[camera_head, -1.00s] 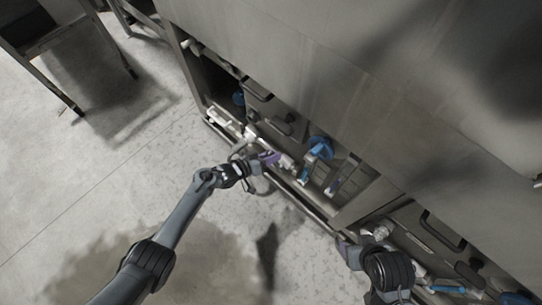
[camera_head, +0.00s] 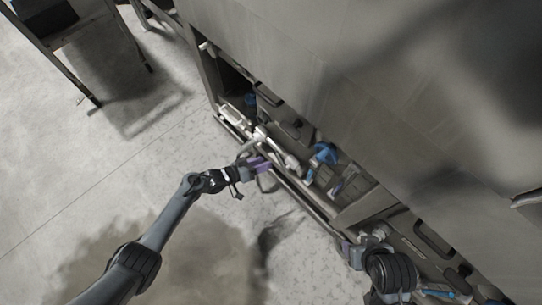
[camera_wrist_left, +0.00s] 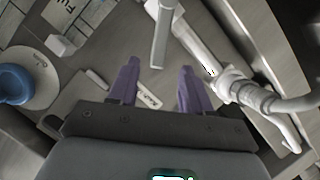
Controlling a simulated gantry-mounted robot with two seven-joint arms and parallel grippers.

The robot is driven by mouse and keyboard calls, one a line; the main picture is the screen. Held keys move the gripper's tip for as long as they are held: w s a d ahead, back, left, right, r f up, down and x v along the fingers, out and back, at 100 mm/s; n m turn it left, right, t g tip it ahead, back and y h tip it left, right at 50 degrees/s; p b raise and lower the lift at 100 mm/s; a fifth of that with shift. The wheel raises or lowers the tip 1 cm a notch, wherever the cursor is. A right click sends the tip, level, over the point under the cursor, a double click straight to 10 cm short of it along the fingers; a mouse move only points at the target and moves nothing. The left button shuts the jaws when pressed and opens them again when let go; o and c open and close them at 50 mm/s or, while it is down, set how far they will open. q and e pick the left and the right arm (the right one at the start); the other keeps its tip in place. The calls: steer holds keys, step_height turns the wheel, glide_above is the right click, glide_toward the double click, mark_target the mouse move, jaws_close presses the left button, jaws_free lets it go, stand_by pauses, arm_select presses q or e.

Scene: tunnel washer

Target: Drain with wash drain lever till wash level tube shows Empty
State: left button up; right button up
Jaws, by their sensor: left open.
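My left gripper (camera_head: 258,163) is beside the low open bay of the machine, in front of its white pipework (camera_head: 282,150). In the left wrist view its two purple fingers (camera_wrist_left: 158,88) are spread, with nothing held between them. A pale grey lever-like bar (camera_wrist_left: 162,35) hangs just beyond the fingertips, between them in the picture and apparently apart from them. I cannot tell for certain that it is the wash drain lever. The wash level tube and its reading cannot be made out. My right gripper (camera_head: 346,246) is at the lower right by the machine; its jaws are unclear.
A white pipe (camera_wrist_left: 200,50) with fittings runs close to the right finger. A blue knob on a round pale disc (camera_wrist_left: 15,85) is at the left. A blue valve part (camera_head: 324,154) sits in the bay. The machine's bottom rail (camera_head: 290,180) edges it; the floor (camera_head: 140,170) is open.

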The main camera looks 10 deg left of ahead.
arm_select(q)
steer(key=shift+p+v, duration=0.5)
steer(key=shift+v, duration=1)
